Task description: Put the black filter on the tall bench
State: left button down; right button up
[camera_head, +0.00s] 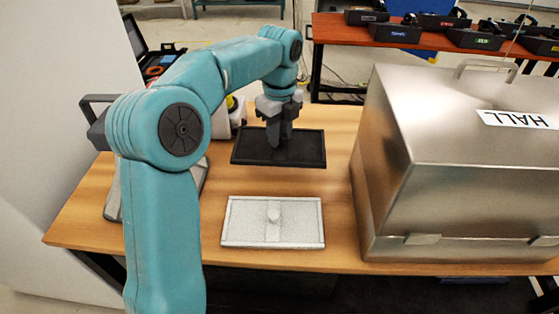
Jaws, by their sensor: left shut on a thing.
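The black filter (305,147) is a flat dark rectangular panel with a raised rim, over the back middle of the wooden bench (338,190). My left gripper (281,146) points down at its middle and is shut on it, hiding the part it grips. I cannot tell whether the filter touches the bench top or hangs just above it. A white filter (246,222) with a small round knob lies flat on the bench in front of it. My right gripper is not in view.
A big metal box labelled HALL (470,190) fills the bench's right side. A grey device (112,190) stands at the left, partly behind my arm. Behind is a reddish-topped table (340,28) with several black labelled trays.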

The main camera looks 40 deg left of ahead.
pick_arm(q)
notch_tip(320, 180, down, 8)
jog(key=shift+s+r, duration=0.15)
jog(key=shift+a+f, duration=0.25)
jog(key=shift+f, duration=0.1)
jog(key=shift+d, duration=0.1)
jog(key=shift+f, duration=0.1)
jog(key=c, duration=0.9)
grip_release()
